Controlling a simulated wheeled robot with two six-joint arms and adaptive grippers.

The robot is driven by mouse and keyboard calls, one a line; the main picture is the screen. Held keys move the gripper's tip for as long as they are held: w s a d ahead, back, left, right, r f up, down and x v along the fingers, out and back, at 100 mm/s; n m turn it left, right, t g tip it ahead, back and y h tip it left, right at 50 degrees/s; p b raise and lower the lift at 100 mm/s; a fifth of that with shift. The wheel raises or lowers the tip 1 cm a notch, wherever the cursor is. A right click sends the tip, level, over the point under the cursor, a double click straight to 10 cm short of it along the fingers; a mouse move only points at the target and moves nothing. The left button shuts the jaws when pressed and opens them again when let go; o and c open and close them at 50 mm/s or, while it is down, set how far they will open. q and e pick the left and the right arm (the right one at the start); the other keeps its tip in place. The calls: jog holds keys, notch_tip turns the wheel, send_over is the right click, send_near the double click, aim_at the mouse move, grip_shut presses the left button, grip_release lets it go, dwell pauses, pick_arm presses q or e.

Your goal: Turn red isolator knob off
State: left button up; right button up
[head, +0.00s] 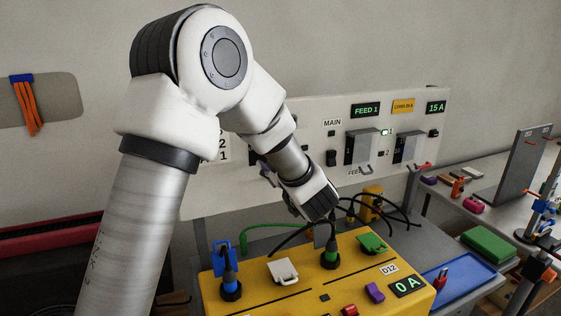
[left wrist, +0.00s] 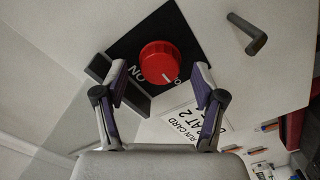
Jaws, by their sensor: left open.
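The round red isolator knob (left wrist: 158,58) sits on a black plate (left wrist: 125,48) on a pale panel in the left wrist view. Its white mark points to the lower right. Upside-down lettering, apparently ON, is at its lower left; another label at its lower right is partly hidden. My left gripper (left wrist: 160,70) is open, one finger on each side of the knob in the picture. I see gaps and cannot tell how deep the fingertips reach. In the head view my left arm hides the knob, and part of the gripper (head: 267,172) shows at the panel. My right gripper is not seen.
A dark bent handle (left wrist: 247,35) sticks out beside the knob's plate. The grey panel (head: 430,110) carries switches and displays. A yellow box (head: 255,303) with plugs, cables and a display reading 0 A stands below my arm. A blue tray (head: 470,280) is at right.

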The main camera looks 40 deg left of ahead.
pick_arm(q)
jog(key=v, duration=1)
jog(key=shift+d, duration=0.15)
